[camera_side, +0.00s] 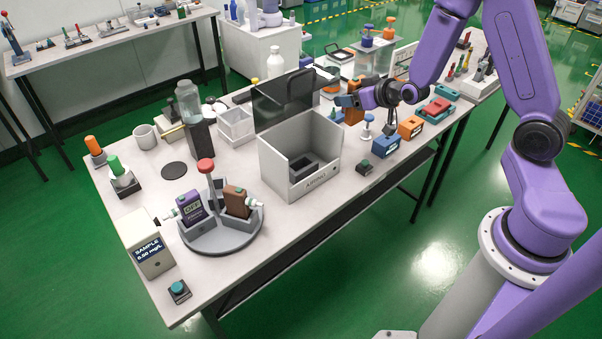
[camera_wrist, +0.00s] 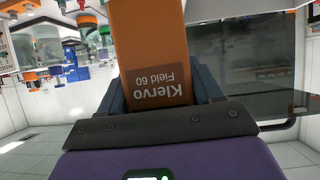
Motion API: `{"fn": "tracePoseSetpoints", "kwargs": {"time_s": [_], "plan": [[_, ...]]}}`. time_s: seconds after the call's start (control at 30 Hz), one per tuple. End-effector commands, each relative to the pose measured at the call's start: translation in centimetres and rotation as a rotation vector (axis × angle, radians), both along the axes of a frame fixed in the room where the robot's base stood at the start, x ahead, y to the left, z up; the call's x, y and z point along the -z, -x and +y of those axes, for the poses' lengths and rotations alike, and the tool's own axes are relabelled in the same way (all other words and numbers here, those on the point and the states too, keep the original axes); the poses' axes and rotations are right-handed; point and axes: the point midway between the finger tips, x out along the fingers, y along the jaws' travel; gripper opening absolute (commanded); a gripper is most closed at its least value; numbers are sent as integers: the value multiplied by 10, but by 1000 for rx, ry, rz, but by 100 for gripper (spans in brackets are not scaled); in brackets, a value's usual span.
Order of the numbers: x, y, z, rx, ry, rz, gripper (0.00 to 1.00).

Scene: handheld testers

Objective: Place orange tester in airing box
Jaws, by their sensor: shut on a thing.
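The orange tester (camera_wrist: 155,50), marked "Klervo Field 60", is between the dark fingers of my gripper (camera_wrist: 158,88) in the wrist view. In the side view my gripper (camera_side: 347,101) is shut on the orange tester (camera_side: 353,115), above the table, behind and to the right of the airing box. The airing box (camera_side: 313,184) is a light grey open-topped box with lettering on its front. Its dark see-through lid (camera_side: 283,103) stands raised at the back. A dark holder (camera_side: 301,168) sits inside, and I see no tester in it.
A round grey carousel (camera_side: 222,243) at the front left holds a purple tester (camera_side: 191,207) and a brown tester (camera_side: 237,201). An orange block (camera_side: 410,127) and a blue block (camera_side: 386,146) stand right of the box. A glass jar (camera_side: 188,103) stands behind left.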

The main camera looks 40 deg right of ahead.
Motion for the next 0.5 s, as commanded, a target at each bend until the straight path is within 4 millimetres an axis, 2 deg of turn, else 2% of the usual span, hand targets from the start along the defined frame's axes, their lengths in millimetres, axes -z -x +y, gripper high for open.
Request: {"fn": "tracePoseSetpoints", "kwargs": {"time_s": [0.3, 0.4, 0.5], "plan": [[-13, 43, 5, 4, 14, 0, 29], [-3, 48, 23, -28, -13, 2, 29], [-2, 40, 39, -90, -16, -3, 29]]}}
